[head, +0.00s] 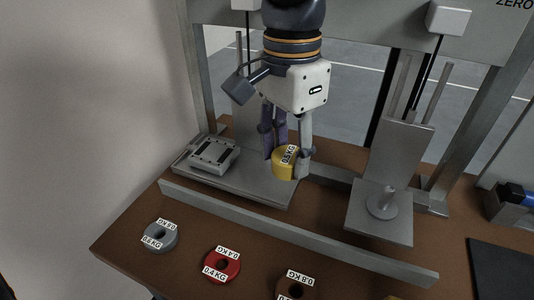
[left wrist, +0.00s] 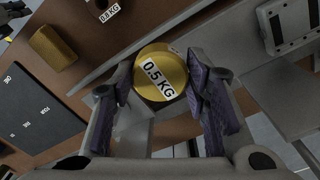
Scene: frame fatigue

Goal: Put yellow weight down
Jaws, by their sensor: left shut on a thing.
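The yellow weight (head: 284,168) is a short cylinder labelled 0.5 KG. My left gripper (head: 287,156) points down and is shut on it, with one finger on each side. In the left wrist view the weight (left wrist: 151,84) sits between the purple-padded fingers (left wrist: 160,88), label facing the camera. In the head view it appears over the right part of the left grey plate (head: 255,188) of the frame. I cannot tell whether it touches the plate.
A silver block (head: 214,154) is on the left plate's far left. A grey rail (head: 240,222) runs in front. Grey (head: 160,237), red (head: 222,265) and brown (head: 292,289) weights stand on the brown table.

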